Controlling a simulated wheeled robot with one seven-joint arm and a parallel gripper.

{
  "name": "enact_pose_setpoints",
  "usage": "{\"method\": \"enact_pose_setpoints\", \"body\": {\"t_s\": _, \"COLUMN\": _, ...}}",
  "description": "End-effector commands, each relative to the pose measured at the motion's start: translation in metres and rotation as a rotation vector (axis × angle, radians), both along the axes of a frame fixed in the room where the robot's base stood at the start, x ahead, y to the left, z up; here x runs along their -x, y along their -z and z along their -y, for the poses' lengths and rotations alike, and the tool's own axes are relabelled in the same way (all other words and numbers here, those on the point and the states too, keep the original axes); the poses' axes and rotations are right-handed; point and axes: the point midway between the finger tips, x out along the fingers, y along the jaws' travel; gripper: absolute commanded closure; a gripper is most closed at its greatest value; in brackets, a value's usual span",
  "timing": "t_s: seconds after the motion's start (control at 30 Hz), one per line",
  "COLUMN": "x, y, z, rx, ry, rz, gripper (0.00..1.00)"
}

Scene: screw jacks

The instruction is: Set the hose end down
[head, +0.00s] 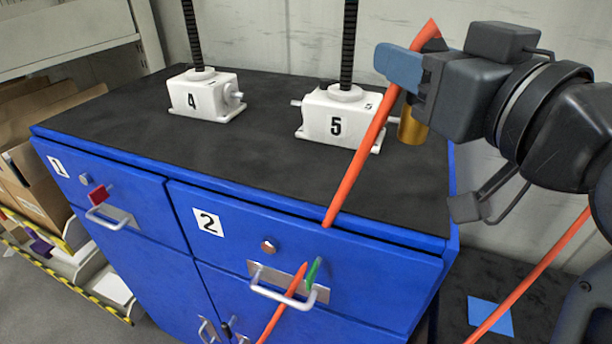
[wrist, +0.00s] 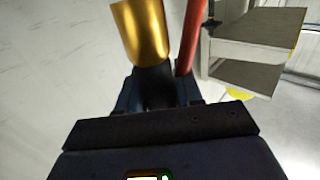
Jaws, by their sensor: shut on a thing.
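My gripper (head: 398,68) is shut on the hose end, high over the right side of the cabinet top. The brass-coloured hose end (head: 412,126) points down below the blue fingers, beside the jack marked 5. It also shows in the wrist view (wrist: 142,32), next to the red hose. The orange-red hose (head: 362,158) slants down from the gripper across the cabinet top and front. Another stretch hangs at the lower right. In the head view, the end looks close to the jack and the top's right edge; its height above the top is unclear.
White screw jacks marked 4 (head: 205,96) and 5 (head: 330,118) stand on the dark top of the blue cabinet (head: 330,262). The top's front middle is clear. Drawers 1 and 2 have handles and coloured tags. A blue square (head: 490,316) lies at lower right.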

Motion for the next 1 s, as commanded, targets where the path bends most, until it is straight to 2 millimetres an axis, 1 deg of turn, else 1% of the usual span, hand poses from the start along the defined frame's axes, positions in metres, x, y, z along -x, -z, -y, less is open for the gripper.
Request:
{"method": "enact_pose_setpoints", "body": {"t_s": 0.3, "x": 0.000, "y": 0.000, "z": 0.000, "rx": 0.000, "ry": 0.000, "rz": 0.001, "gripper": 1.00}}
{"method": "enact_pose_setpoints", "body": {"t_s": 0.4, "x": -0.002, "y": 0.005, "z": -0.006, "rx": 0.000, "ry": -0.002, "rz": -0.001, "gripper": 1.00}}
{"method": "enact_pose_setpoints", "body": {"t_s": 0.47, "x": -0.003, "y": 0.010, "z": -0.014, "rx": 0.000, "ry": -0.003, "rz": -0.001, "gripper": 1.00}}
{"method": "enact_pose_setpoints", "body": {"t_s": 0.8, "x": -0.021, "y": 0.051, "z": -0.081, "rx": 0.002, "ry": -0.004, "rz": -0.004, "gripper": 1.00}}
{"method": "enact_pose_setpoints", "body": {"t_s": 0.9, "x": -0.025, "y": 0.060, "z": -0.097, "rx": 0.002, "ry": -0.003, "rz": -0.001, "gripper": 1.00}}
{"method": "enact_pose_setpoints", "body": {"t_s": 1.0, "x": -0.028, "y": 0.067, "z": -0.107, "rx": 0.000, "ry": -0.001, "rz": -0.001, "gripper": 1.00}}
